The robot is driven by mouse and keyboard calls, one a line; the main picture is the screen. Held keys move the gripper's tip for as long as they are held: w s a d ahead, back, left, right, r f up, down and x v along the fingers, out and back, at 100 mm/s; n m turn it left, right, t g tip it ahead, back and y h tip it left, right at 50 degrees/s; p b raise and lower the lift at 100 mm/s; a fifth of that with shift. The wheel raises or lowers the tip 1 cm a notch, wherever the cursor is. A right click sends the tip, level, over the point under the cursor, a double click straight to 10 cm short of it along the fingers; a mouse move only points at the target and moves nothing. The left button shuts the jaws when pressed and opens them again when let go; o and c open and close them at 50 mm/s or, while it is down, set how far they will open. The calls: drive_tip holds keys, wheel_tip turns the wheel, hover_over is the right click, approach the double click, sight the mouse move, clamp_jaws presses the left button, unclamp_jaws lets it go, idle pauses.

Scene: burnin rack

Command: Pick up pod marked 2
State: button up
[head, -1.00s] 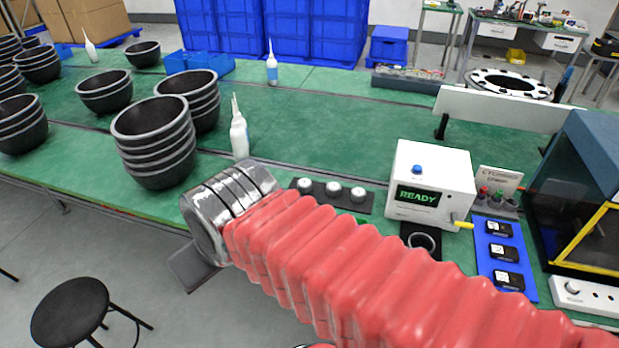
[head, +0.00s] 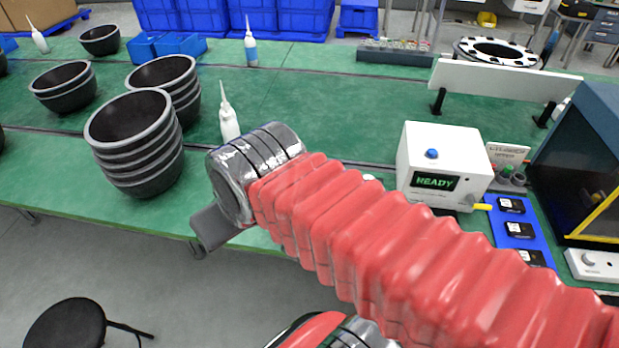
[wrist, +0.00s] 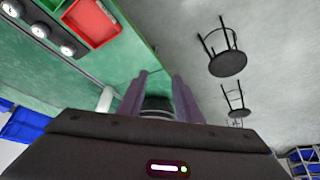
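Three black pods with white labels lie in a row on a blue tray (head: 541,238) at the right of the head view: a far pod (head: 511,205), a middle pod (head: 520,230) and a near pod (head: 531,257). Their marks are too small to read with certainty, so I cannot tell which is marked 2. My gripper (wrist: 160,98) shows two dark fingers standing apart in the wrist view, with nothing held between them. It is far from the pods, which do not show in the wrist view. My red-sleeved arm crosses the lower head view.
A white box reading READY (head: 440,165) with a yellow-tipped lever stands left of the tray. A dark, yellow-edged cabinet (head: 590,175) stands to its right. Stacked black bowls (head: 140,150) and a white bottle (head: 229,123) stand on the green bench. A red bin (wrist: 92,22) shows in the wrist view.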

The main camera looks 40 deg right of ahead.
drive_tip(key=shift+o, duration=0.5)
